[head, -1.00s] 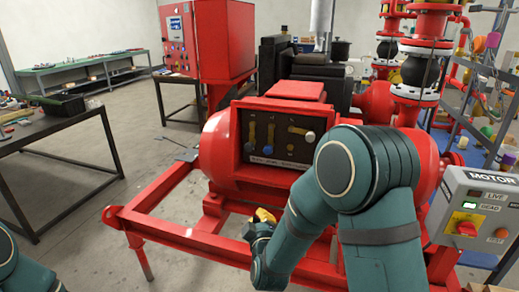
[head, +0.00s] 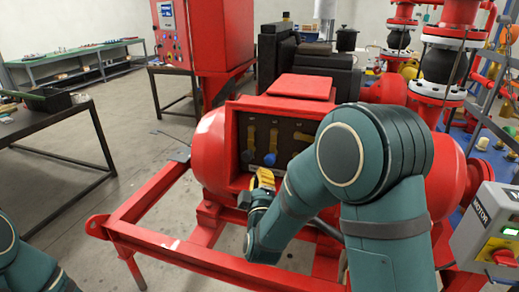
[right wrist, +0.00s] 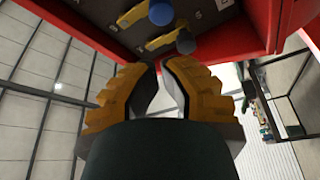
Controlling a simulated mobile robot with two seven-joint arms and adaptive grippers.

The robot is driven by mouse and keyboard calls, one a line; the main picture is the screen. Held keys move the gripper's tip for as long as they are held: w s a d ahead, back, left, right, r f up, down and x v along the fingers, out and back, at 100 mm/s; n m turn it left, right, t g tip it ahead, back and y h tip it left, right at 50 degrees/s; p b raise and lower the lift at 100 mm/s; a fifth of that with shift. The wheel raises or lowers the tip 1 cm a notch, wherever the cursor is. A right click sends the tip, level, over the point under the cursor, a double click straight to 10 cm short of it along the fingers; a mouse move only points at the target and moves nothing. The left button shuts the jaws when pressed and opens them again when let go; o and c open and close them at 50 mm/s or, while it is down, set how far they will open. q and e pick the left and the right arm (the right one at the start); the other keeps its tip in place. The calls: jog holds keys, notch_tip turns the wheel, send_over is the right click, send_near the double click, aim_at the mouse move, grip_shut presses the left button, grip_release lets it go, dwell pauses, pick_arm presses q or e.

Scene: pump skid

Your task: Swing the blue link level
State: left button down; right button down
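The blue link is a brass-coloured strip (head: 273,138) with a blue knob (head: 270,159) at its lower end. It hangs down in the middle of the dark panel (head: 262,126) in the red housing. In the right wrist view its blue knob (right wrist: 160,12) is at the top, beyond my fingertips. My right gripper (head: 262,178) is just below the panel, its yellow fingers below the blue knob and apart from it. In the right wrist view its fingers (right wrist: 158,66) are nearly together with nothing between them. My left gripper is out of view.
A grey-knobbed link (head: 247,156) hangs left of the blue one. A third brass link (head: 303,136) lies level at right, its end hidden by my right arm. The red skid frame (head: 190,254) runs below. A grey motor switch box (head: 490,228) stands at far right.

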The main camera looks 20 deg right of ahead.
aim_at(271, 148)
jog(key=shift+s, duration=0.15)
jog(key=x, duration=1)
jog(key=shift+r, duration=0.1)
dwell(0.4)
jog(key=shift+n, duration=0.4)
